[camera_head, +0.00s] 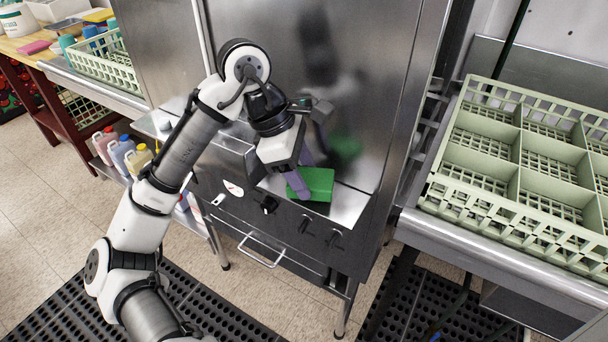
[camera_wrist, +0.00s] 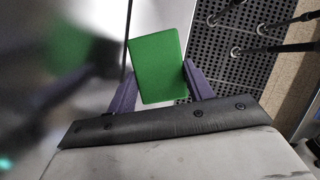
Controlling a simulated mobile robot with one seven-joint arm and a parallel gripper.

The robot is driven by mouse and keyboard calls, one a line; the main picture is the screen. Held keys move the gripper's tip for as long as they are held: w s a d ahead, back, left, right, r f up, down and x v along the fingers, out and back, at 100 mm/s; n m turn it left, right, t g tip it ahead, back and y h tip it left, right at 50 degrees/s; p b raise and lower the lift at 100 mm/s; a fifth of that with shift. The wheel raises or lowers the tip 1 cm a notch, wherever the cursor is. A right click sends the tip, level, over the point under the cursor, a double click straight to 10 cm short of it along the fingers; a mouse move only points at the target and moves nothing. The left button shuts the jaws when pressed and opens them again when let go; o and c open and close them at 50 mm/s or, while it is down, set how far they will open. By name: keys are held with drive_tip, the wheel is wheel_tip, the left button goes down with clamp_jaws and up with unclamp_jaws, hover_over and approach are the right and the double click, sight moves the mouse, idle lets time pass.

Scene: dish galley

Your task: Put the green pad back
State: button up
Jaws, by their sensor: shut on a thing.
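The green pad (camera_head: 318,183) is a flat green block at the steel ledge (camera_head: 349,205) on the front of the dish machine. My gripper (camera_head: 301,188) is shut on the pad from its left side. In the wrist view the green pad (camera_wrist: 157,66) sits between the two purple fingers of my gripper (camera_wrist: 160,88). The pad is over or on the ledge; I cannot tell whether it touches. The pad's underside is hidden.
The machine's steel door (camera_head: 310,80) rises right behind the pad and reflects it. A compartmented green rack (camera_head: 480,190) stands on the counter at right. Another rack (camera_head: 103,68) is at upper left. Several bottles (camera_head: 122,152) stand below. Knobs (camera_head: 305,224) line the panel under the ledge.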

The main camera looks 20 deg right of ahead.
drive_tip(key=shift+w+d+f, duration=0.1)
drive_tip(key=shift+d+f, duration=0.05)
drive_tip(key=shift+f, duration=0.6)
drive_tip(key=shift+f, duration=0.1)
drive_tip(key=o, duration=0.9)
drive_tip(key=shift+o, duration=0.2)
drive_tip(key=v, duration=1.2)
